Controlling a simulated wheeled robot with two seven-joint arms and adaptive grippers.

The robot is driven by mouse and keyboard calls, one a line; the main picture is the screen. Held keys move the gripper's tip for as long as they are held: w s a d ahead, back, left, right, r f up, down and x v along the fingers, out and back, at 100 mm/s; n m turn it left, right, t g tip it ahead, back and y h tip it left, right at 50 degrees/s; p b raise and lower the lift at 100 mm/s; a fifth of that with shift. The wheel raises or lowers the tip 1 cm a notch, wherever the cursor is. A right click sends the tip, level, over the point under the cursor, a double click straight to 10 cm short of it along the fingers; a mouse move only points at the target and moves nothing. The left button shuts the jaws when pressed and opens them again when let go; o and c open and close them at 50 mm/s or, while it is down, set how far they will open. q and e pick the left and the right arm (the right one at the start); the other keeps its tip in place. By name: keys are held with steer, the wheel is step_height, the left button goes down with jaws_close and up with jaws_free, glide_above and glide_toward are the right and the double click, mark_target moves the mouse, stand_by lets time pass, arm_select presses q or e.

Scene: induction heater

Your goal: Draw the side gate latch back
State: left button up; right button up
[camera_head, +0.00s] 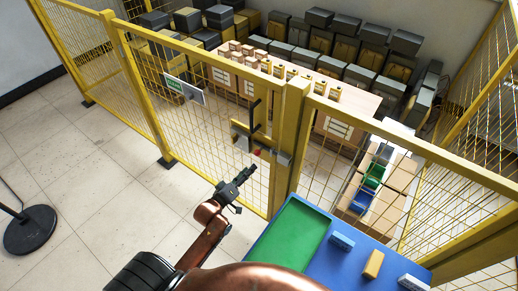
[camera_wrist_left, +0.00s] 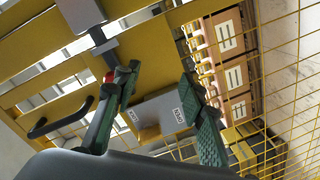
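The side gate (camera_head: 205,100) is a yellow mesh panel that meets a thick yellow post (camera_head: 289,140). Its latch (camera_head: 272,154) is a grey bar assembly with a small red part, at the gate's edge by the post. My left gripper (camera_head: 247,172) is just below and left of the latch, apart from it in the head view. In the left wrist view my left gripper (camera_wrist_left: 160,95) has its green-padded fingers spread, with nothing gripped. A grey labelled block (camera_wrist_left: 160,112) shows between them, and the red part is mostly hidden behind the left finger. My right gripper is out of view.
A black handle (camera_head: 253,110) stands above the latch and also shows in the left wrist view (camera_wrist_left: 60,120). A blue table (camera_head: 345,262) with a green area is at the lower right. Open tiled floor lies left. Shelves and boxes stand behind the fence.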

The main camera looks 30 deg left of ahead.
arm_select(q)
steer(key=t, duration=0.1)
glide_toward(260, 150)
steer(key=w, duration=0.3)
steer(key=shift+a+f+n+h, duration=0.15)
steer(key=shift+f+n+h, duration=0.15)
steer(key=shift+f+h, duration=0.1)
steer(key=w, duration=0.7)
steer(key=shift+w+d, duration=0.1)
steer(key=shift+d, duration=0.15)
steer(key=shift+c, duration=0.4)
jaws_close()
